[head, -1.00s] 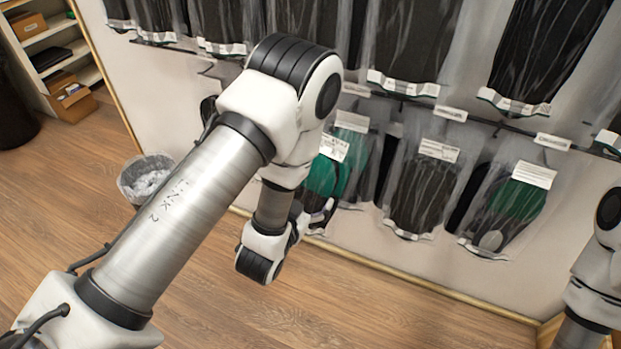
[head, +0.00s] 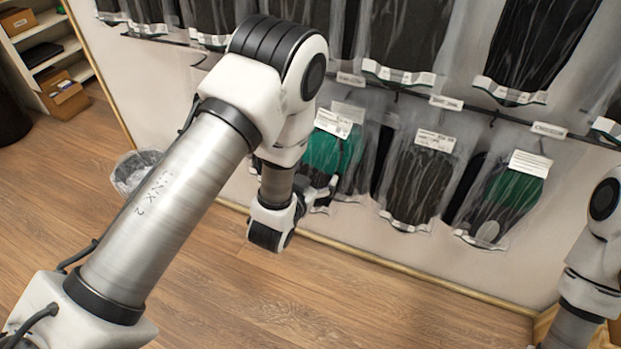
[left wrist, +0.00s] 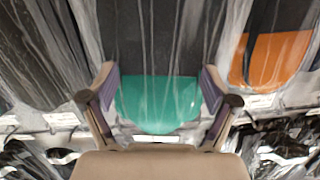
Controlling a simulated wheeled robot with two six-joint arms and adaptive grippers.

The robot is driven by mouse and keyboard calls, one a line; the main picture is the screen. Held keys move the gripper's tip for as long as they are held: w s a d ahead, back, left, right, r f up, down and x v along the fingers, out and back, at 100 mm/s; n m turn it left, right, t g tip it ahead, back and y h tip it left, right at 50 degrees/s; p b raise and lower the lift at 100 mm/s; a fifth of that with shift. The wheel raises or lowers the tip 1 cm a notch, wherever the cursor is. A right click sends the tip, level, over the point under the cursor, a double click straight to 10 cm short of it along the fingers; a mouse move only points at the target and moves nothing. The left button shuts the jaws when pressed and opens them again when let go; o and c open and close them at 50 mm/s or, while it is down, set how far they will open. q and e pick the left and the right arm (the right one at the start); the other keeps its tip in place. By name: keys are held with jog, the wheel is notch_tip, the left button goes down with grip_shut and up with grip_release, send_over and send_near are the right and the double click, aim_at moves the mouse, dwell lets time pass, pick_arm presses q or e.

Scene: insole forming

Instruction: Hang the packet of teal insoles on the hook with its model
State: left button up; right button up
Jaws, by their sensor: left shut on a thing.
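The packet of teal insoles (head: 328,153) is a clear bag with a white label at its top, hanging upright in front of the wall rack. My left gripper (head: 327,194) is beside its lower part, partly hidden by my own arm. In the left wrist view the gripper (left wrist: 160,85) has its fingers on both sides of a packet with a teal end (left wrist: 158,103), shut on it. The hooks (head: 350,80) carry small white model tags, too small to read. Whether the held packet touches a hook cannot be told. My right gripper is out of view.
Right of the held packet hang a black packet (head: 421,180) and a teal-and-black packet (head: 505,200). Another packet (head: 349,111) is close behind the held one. An orange-ended packet (left wrist: 272,60) shows in the left wrist view.

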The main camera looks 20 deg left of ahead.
aim_at(316, 169)
pick_arm(q)
jog(key=shift+r+b+x, duration=0.15)
jog(key=shift+b+x, duration=0.05)
jog(key=shift+x, duration=0.55)
jog(key=shift+r+b+x, duration=0.1)
jog(key=shift+b+x, duration=0.05)
jog(key=shift+x, duration=0.65)
jog(key=shift+w+d+f, duration=0.1)
jog(key=shift+w+f, duration=0.35)
jog(key=shift+w, duration=0.25)
jog(key=shift+f, duration=0.1)
jog(key=o, duration=1.1)
jog(key=shift+s, duration=0.1)
